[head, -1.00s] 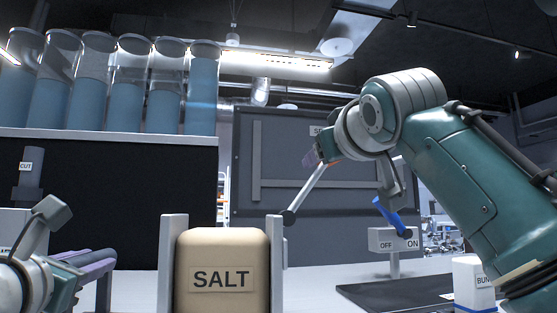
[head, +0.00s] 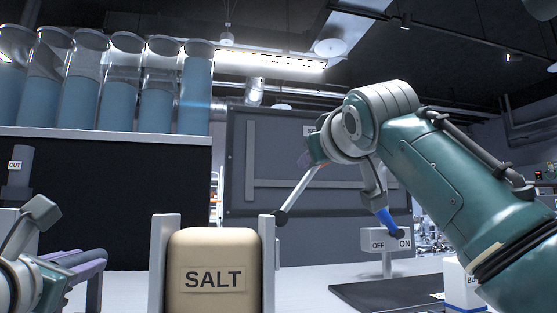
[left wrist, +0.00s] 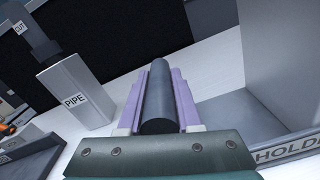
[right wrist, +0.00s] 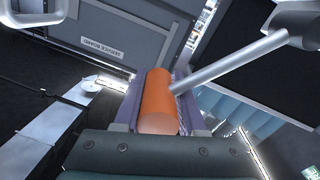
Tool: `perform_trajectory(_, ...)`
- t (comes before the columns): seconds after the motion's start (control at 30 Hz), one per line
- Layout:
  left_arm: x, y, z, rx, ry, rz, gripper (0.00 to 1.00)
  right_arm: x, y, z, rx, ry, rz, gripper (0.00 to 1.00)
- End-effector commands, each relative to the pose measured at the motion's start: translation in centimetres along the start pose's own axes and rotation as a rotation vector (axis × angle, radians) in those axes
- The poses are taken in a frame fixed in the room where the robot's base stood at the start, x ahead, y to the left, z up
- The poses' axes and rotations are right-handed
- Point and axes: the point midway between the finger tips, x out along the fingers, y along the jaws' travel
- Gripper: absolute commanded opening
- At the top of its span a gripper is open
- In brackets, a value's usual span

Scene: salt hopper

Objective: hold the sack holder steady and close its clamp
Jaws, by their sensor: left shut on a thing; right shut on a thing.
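The sack holder (head: 157,262) has two grey uprights around a tan sack (head: 212,275) marked SALT. Its wall also shows at the right of the left wrist view (left wrist: 290,60), with a label starting HOLD. My left gripper (head: 97,264) is beside the holder's left upright. In the left wrist view its purple fingers are shut on a dark round bar (left wrist: 157,95). The clamp's grey lever (head: 298,193) rises slanting from the holder's right side. In the right wrist view my right gripper (right wrist: 155,100) is shut on the lever's orange handle (right wrist: 157,95). Its fingertips are small in the head view.
An OFF/ON switch box (head: 378,241) with a blue-tipped lever stands behind on the right, near my right arm. A white box (head: 462,285) is partly hidden by that arm. A PIPE block (left wrist: 75,95) stands left of my left gripper. Blue-filled cylinders (head: 155,100) line a shelf.

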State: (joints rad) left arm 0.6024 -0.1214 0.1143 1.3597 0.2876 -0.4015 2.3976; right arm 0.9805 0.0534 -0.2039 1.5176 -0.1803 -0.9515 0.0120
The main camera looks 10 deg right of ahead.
Motion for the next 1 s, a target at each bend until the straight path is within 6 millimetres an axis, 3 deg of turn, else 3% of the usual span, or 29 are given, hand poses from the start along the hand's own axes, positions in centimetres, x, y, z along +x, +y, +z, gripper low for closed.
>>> perform_trajectory(0.03,-0.09,-0.38,-1.35,0.001,0.03,-0.011,0.0,0.02,0.07,0.17,-0.002,-0.002,0.002,0.14)
perform_trajectory(0.17,-0.09,-0.37,-1.35,0.001,0.03,-0.011,0.0,0.02,0.09,0.2,-0.002,-0.003,0.003,0.0)
perform_trajectory(1.0,-0.09,-0.34,-1.38,0.001,0.03,-0.011,0.0,0.05,0.12,0.37,-0.006,-0.007,0.004,0.0)
